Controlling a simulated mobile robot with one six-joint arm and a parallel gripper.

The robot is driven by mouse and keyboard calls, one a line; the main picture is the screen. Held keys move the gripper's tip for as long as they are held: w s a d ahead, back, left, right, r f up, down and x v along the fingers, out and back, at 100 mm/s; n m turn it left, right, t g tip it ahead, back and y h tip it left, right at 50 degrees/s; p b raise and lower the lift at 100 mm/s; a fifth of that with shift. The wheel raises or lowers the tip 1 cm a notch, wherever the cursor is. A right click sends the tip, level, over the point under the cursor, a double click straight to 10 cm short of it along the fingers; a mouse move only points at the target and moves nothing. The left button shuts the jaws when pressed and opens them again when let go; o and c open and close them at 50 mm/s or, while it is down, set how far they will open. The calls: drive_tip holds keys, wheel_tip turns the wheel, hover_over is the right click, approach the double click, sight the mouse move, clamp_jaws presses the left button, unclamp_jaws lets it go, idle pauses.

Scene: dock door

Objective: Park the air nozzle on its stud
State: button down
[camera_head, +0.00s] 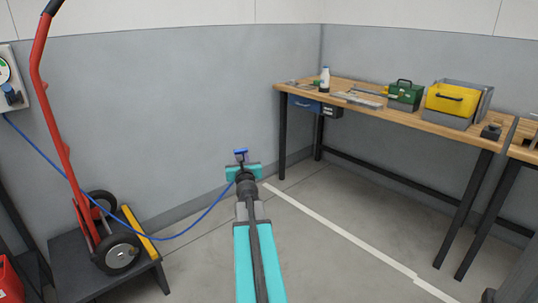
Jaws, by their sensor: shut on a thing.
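My gripper (243,172) is at the end of my teal arm, in the middle of the view, pointing away toward the grey wall. It is shut on the air nozzle (240,153), a small blue and dark piece that sticks up just beyond the jaws. A thin blue hose (190,229) sags from the gripper to a pale wall panel (18,62) at the left edge. The panel carries a round gauge and a dark fitting. I cannot make out the stud in this view.
A red hand truck (62,130) stands on a dark platform (85,262) at the left, with the hose passing by it. A wooden workbench (400,112) with a green toolbox (404,96) and a yellow bin (452,100) lines the right wall. The middle floor is clear.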

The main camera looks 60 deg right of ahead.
drive_tip(key=w+a+f+n+t+y, duration=0.1)
drive_tip(key=w+a+n+t+y, duration=0.3)
drive_tip(key=a, duration=0.7)
drive_tip(key=w+a+n+y, duration=0.3)
drive_tip(key=w+a+y, duration=0.25)
drive_tip(key=a, duration=0.55)
drive_tip(key=w+a+f+n+t+y, duration=0.1)
drive_tip(key=w+a+n+y, duration=0.3)
drive_tip(key=a, duration=0.7)
drive_tip(key=s+a+n+g+y, duration=0.2)
drive_tip(key=a+n+y, duration=0.1)
drive_tip(key=a, duration=0.7)
drive_tip(key=s+a+n+g+y, duration=0.2)
drive_tip(key=a+y, duration=0.4)
drive_tip(key=a, duration=0.4)
drive_tip(key=s+a+n+g+y, duration=0.2)
drive_tip(key=a+n+y, duration=0.2)
drive_tip(key=a, duration=0.6)
drive_tip(key=shift+s+f+g+y, duration=0.35)
drive_tip(key=shift+g+y, duration=0.05)
drive_tip(key=shift+y, duration=0.25)
